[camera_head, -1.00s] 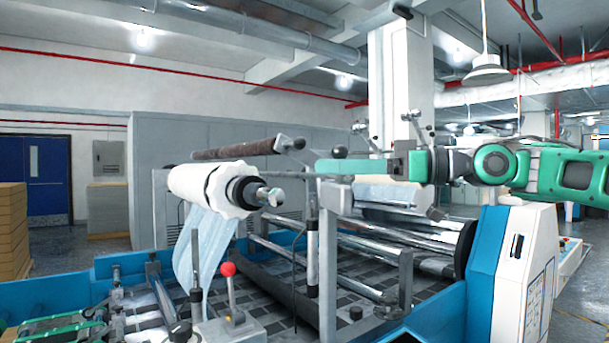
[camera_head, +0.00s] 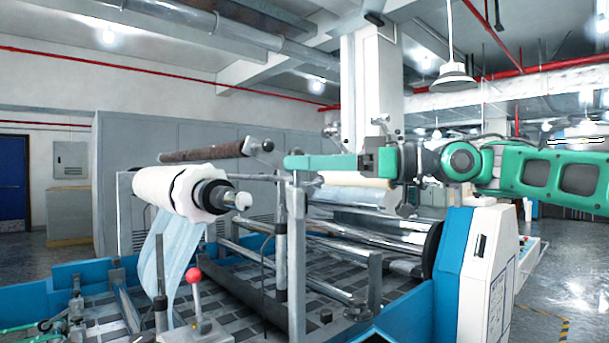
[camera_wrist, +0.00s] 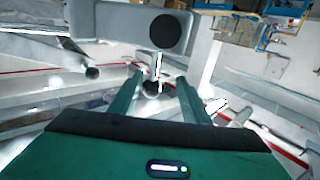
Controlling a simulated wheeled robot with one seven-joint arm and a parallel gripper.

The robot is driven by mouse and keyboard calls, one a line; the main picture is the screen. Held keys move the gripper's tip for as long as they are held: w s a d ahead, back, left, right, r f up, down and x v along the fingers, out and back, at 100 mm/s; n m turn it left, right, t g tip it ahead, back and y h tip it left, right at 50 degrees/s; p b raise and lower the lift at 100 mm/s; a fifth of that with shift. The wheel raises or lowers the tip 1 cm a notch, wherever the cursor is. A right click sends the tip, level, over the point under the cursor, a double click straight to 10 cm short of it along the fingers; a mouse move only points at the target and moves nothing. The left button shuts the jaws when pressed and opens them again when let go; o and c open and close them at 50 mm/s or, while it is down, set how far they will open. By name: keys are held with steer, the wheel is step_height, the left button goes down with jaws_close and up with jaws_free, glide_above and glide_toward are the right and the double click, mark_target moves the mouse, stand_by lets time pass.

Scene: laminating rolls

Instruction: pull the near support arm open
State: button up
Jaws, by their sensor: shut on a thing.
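The near support arm appears to be the grey upright (camera_head: 297,255) in the middle of the head view, its top just below my fingers. My gripper (camera_head: 290,162) reaches in from the right with its green fingers level at the top of this upright. In the wrist view, the fingers of my gripper (camera_wrist: 160,80) stand either side of a thin pale rod (camera_wrist: 158,68) and a dark round knob (camera_wrist: 152,88). My gripper is shut on this handle. The exact contact is hidden in the head view.
A white film roll (camera_head: 170,190) hangs at left, with its film running down. A red-knobbed lever (camera_head: 194,275) stands in front. A dark roller (camera_head: 205,152) lies behind. A white and blue machine housing (camera_head: 480,260) stands at right, with open floor beyond it.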

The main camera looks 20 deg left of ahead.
steer(key=w+d, duration=0.6)
steer(key=d, duration=0.1)
steer(key=shift+w+d, duration=0.15)
steer(key=shift+d, duration=0.1)
stand_by(0.8)
steer(key=shift+d, duration=0.1)
stand_by(0.4)
steer(key=v, duration=1)
steer(key=shift+w+d, duration=0.2)
steer(key=shift+d, duration=0.05)
steer(key=shift+f, duration=0.1)
